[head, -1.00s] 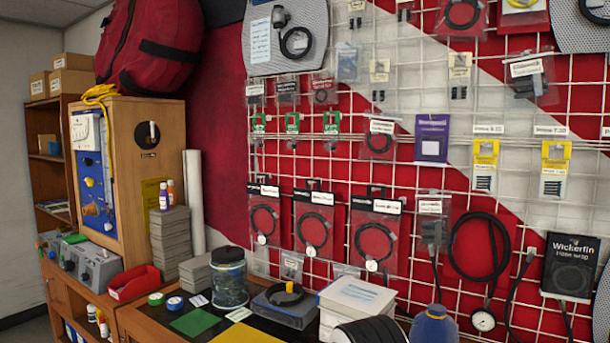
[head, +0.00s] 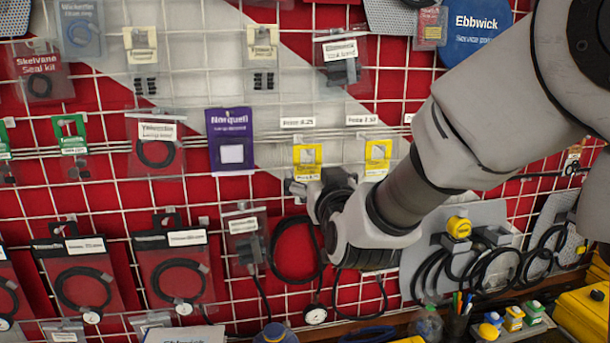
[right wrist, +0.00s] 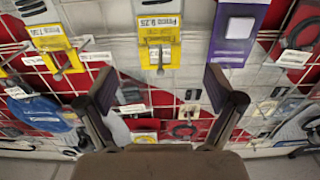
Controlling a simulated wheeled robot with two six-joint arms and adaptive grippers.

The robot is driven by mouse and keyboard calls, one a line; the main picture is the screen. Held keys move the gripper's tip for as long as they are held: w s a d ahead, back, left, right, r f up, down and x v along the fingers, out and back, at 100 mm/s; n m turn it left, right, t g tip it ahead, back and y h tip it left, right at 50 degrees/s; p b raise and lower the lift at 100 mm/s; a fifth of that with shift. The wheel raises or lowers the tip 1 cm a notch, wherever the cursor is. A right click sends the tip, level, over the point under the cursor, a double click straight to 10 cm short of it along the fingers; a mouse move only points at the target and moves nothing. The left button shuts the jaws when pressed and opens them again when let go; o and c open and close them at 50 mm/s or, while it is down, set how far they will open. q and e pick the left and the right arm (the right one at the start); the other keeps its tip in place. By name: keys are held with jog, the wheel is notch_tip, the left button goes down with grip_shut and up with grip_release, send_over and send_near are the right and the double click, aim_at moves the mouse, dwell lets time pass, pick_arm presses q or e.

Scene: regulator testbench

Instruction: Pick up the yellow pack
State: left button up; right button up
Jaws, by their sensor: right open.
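Two yellow packs hang side by side on the wire grid. The left yellow pack (head: 307,155) is under a price tag that seems to read 6.25, and the right yellow pack (head: 377,152) is under one that seems to read 7.50. My right gripper (head: 314,190) is at the lower part of the left pack in the head view and hides some of it. In the right wrist view the 6.25 pack (right wrist: 158,38) appears upside down, centred above the open, empty fingers (right wrist: 160,88). The 7.50 pack (right wrist: 55,45) is left of them. My left gripper is not in view.
A purple pack (head: 231,140) hangs left of the yellow ones and shows at the upper right in the wrist view (right wrist: 240,25). A black coiled hose with a gauge (head: 315,314) hangs below my right gripper. Coiled cables and a yellow tape measure (head: 459,227) are at the right.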

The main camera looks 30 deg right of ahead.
aim_at(307, 164)
jog(key=shift+w+d+f+b, duration=0.15)
jog(key=shift+w+d+b, duration=0.25)
jog(key=shift+w, duration=0.15)
jog(key=shift+w+d+f+b, duration=0.15)
jog(key=shift+w+d+b, duration=0.2)
jog(key=shift+w, duration=0.2)
jog(key=w+p, duration=0.2)
jog(key=w, duration=0.1)
jog(key=w+p, duration=0.2)
jog(key=shift+r, duration=0.3)
jog(key=shift+w+d+f, duration=0.1)
jog(key=shift+w+d, duration=0.05)
jog(key=shift+w, duration=0.2)
jog(key=shift+s+d+f, duration=0.1)
jog(key=shift+s+d, duration=0.05)
jog(key=shift+d, duration=0.1)
jog(key=shift+c, duration=1)
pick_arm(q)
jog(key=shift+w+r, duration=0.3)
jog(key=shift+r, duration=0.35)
pick_arm(e)
jog(key=shift+a, duration=0.2)
jog(key=c, duration=1)
